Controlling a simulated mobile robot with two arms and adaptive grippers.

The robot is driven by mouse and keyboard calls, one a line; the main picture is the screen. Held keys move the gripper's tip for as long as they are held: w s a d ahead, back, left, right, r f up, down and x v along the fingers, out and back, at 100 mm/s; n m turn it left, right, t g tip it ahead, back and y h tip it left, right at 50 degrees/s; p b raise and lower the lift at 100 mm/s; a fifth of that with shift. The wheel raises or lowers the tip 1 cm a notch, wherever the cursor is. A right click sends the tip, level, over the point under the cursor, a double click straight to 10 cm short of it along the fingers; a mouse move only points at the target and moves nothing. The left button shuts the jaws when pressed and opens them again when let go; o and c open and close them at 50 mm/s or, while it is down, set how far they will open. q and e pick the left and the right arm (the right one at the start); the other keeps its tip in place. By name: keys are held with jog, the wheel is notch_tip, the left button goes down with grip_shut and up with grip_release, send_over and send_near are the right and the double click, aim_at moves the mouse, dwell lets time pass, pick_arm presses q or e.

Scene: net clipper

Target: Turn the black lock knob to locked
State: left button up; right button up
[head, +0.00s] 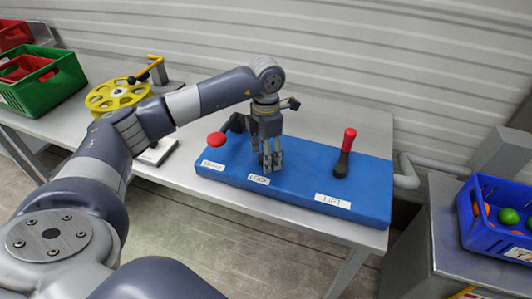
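The blue control box (300,190) lies on the grey bench with white labels along its front edge. The middle label (258,180) appears to read LOCK. My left gripper (271,166) points down just behind this label, with its fingertips low over the box top. The black lock knob cannot be made out separately; the fingers seem to cover its place. The fingers look close together, but whether they are shut on the knob is too small to tell. My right gripper is not in view.
A lever with a red ball (216,139) stands left of the gripper. A red-handled lever (348,140) stands right, behind the LIFT label. A yellow wheel (118,97) is at left, near a green crate (45,97). A blue crate (500,235) sits at far right.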

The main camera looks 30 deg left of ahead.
pick_arm(q)
notch_tip(320, 180, up, 12)
dwell(0.5)
dwell(0.4)
